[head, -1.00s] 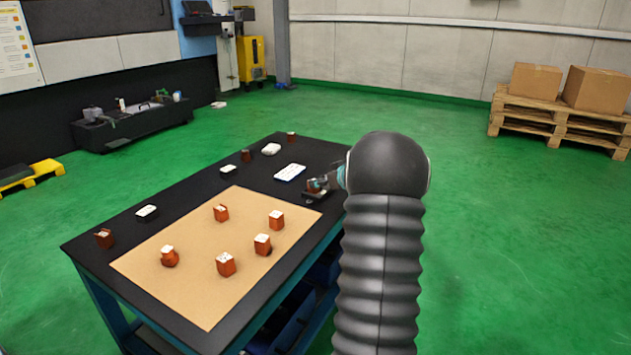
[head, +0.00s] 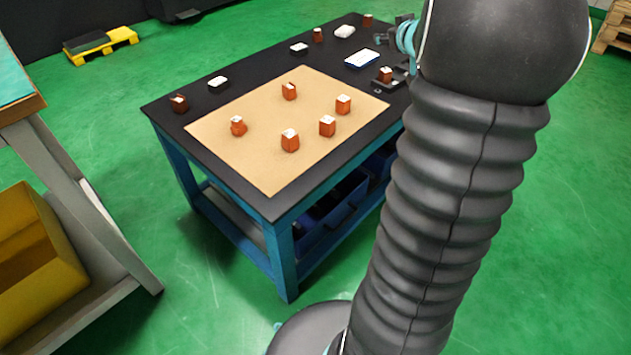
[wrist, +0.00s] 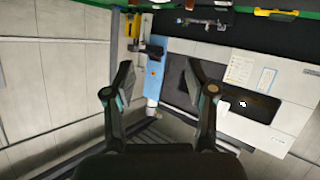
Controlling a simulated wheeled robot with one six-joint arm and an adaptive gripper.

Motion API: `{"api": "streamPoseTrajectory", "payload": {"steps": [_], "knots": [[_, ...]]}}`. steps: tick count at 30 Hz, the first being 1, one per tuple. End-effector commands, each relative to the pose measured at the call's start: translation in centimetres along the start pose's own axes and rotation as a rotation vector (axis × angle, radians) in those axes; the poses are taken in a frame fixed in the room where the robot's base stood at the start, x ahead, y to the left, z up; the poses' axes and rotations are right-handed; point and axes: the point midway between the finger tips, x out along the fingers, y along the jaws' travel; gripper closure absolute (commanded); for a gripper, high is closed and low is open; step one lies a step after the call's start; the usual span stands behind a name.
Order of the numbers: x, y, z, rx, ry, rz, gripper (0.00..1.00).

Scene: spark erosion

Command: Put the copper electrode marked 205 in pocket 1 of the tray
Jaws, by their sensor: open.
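Several copper electrodes with white tops stand apart on a tan mat (head: 255,165) on the black table, among them a front one (head: 290,141), a right one (head: 343,105) and a left one (head: 238,126). Their markings are too small to read, so I cannot tell which is 205. Another electrode (head: 386,74) stands in a dark holder at the table's right edge. I cannot make out a numbered pocket tray. My gripper (wrist: 160,88) is open and empty in the wrist view, facing the room's wall, away from the electrodes. In the head view my arm mostly hides it.
A blue-and-white flat item (head: 362,59) and a white lump (head: 345,31) lie at the table's back right. More reddish blocks stand at the back and at the left corner (head: 179,103). A bench with a yellow bin (head: 35,250) stands at left. Green floor lies between.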

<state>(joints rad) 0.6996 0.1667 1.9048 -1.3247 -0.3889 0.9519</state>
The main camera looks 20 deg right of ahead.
Motion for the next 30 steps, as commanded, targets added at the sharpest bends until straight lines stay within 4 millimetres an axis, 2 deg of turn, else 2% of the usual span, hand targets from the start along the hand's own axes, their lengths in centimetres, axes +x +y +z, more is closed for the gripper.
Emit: {"api": "streamPoseTrajectory", "payload": {"steps": [1,4,8,10,14,21,24,27,30], "knots": [[-1.7,-1.8,-1.6,-0.007,0.008,0.037,0.44],[-5.0,-4.3,-2.9,-0.005,-0.012,0.109,0.44],[-9.8,-7.8,-2.8,0.012,-0.072,0.168,0.44],[-12.5,-10.0,-1.8,0.023,-0.127,0.172,0.44],[-17.7,-14.3,1.2,0.042,-0.244,0.145,0.44],[-27.8,-22.8,9.3,0.036,-0.495,-0.051,0.44],[-31.3,-25.5,12.2,0.020,-0.577,-0.154,0.44],[-33.8,-27.4,14.3,0.002,-0.635,-0.235,0.44],[-35.3,-28.6,15.4,-0.007,-0.666,-0.281,0.44]]}}
